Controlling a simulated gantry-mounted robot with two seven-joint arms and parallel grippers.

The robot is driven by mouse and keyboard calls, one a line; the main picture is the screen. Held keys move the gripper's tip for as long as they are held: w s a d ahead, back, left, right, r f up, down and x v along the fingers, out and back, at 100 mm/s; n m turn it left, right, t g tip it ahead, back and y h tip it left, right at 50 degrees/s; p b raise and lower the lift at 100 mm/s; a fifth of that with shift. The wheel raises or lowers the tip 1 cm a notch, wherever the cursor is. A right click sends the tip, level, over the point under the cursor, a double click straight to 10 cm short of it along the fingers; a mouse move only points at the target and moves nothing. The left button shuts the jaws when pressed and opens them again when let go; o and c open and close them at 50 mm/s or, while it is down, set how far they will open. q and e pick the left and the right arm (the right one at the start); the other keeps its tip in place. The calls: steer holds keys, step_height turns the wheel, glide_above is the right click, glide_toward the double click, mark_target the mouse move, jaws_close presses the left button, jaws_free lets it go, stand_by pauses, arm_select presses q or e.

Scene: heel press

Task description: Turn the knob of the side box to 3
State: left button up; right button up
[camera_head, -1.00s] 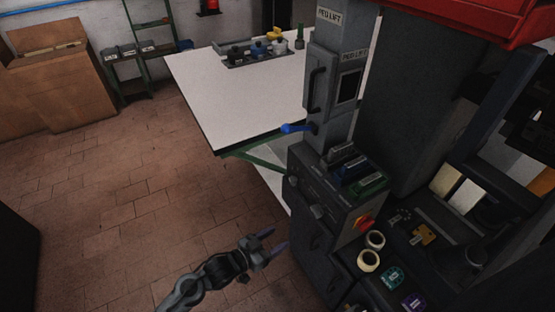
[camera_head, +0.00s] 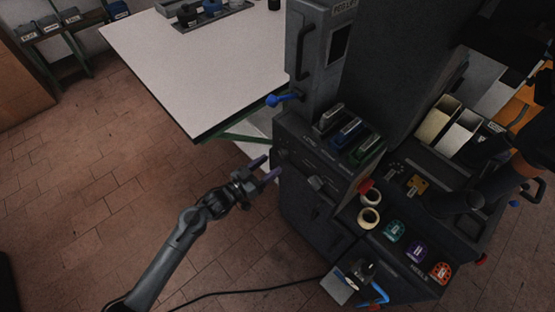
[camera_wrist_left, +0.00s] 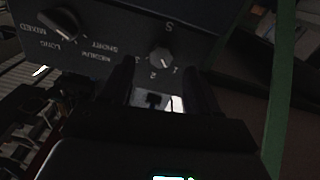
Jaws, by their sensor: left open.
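The dark side box (camera_head: 335,170) sits at the machine's left front. Its panel has a knob (camera_head: 316,183) nearer the right and a dark knob (camera_head: 283,155) near the left end. In the left wrist view the small round knob (camera_wrist_left: 160,57) has markings around it, including 1 and 2; its exact setting is unclear. A larger knob (camera_wrist_left: 62,22) there is marked LONG, MIXED, SHORT and MEDIUM. My left gripper (camera_head: 267,168) is open, its fingers pointing at the panel's left end. In its wrist view the small knob lies ahead, between the fingertips, seemingly untouched. My right gripper does not show.
A blue-knobbed lever (camera_head: 284,99) sticks out above the box. A white table (camera_head: 215,65) stands behind left. Labelled bins (camera_head: 350,135) sit on the box's top. Tape rolls (camera_head: 369,217) and coloured heels (camera_head: 417,251) lie to the right. The floor at left is clear.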

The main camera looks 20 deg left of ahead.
mark_target(281, 156)
arm_select(q)
steer(key=shift+b+x, duration=0.5)
steer(key=shift+x, duration=1.85)
steer(key=c, duration=1)
steer(key=shift+c, duration=0.2)
